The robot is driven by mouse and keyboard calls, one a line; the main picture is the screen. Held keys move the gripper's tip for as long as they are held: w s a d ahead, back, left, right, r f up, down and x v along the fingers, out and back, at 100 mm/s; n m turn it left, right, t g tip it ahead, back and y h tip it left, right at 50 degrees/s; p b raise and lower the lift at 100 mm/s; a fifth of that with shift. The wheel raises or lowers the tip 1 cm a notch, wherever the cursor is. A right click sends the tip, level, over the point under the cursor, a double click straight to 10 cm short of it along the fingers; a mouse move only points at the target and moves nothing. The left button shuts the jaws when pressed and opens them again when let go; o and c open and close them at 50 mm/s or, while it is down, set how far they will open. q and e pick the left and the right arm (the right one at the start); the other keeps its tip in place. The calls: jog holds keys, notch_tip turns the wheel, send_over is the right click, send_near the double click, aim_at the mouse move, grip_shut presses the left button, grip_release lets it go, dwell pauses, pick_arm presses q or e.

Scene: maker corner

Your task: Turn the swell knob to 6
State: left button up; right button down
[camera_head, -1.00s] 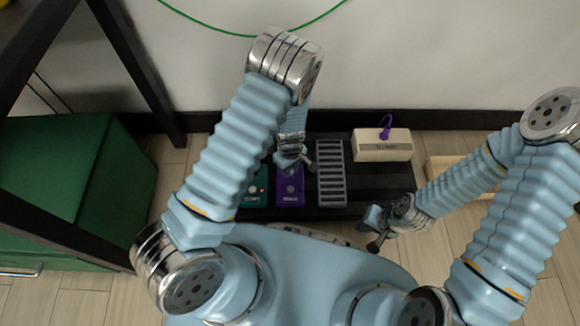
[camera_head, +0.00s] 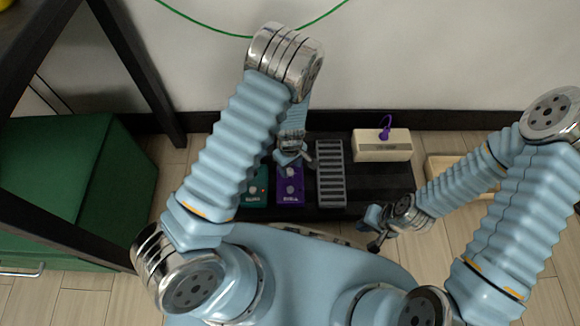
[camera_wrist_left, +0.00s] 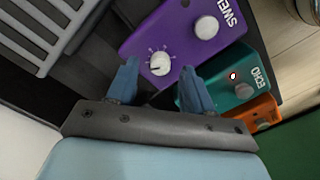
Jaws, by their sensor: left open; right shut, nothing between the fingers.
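The purple swell pedal (camera_head: 291,184) lies on the dark board in the head view. In the left wrist view the pedal (camera_wrist_left: 180,33) shows its white knob (camera_wrist_left: 160,63) with marks around it, and a silver footswitch (camera_wrist_left: 205,27) by the SWELL lettering. The numbers are too small to read. My left gripper (camera_head: 294,160) is at the pedal's far end. In the left wrist view its open fingers (camera_wrist_left: 160,86) lie on either side of the knob's near side, with nothing between them. My right gripper (camera_head: 374,242) is shut and empty, in front of the board's right part.
A teal echo pedal (camera_head: 254,194) sits left of the purple one; an orange pedal (camera_wrist_left: 256,112) lies beyond it. A grey slatted block (camera_head: 331,180) stands close on the right. A cream box (camera_head: 383,146) with a purple cable is further right on the board (camera_head: 385,185).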

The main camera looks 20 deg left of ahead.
aim_at(290, 170)
pick_arm(q)
notch_tip(290, 170, up, 12)
jog(key=p, duration=0.3)
dwell(0.3)
jog(key=s+a+f+m+h+p, duration=0.1)
jog(key=s+m+p, duration=0.1)
jog(key=s, duration=0.3)
jog(key=s+a+f+m+p, duration=0.2)
jog(key=s+p, duration=0.1)
jog(key=s, duration=0.1)
jog(key=s+d+r+m+h+p, duration=0.2)
jog(key=s+d+r+m+h, duration=0.1)
jog(key=s+d+m, duration=0.1)
jog(key=shift+s+d+r+m+t, duration=0.2)
jog(key=shift+s+d+m+t, duration=0.15)
jog(key=shift+s, duration=0.4)
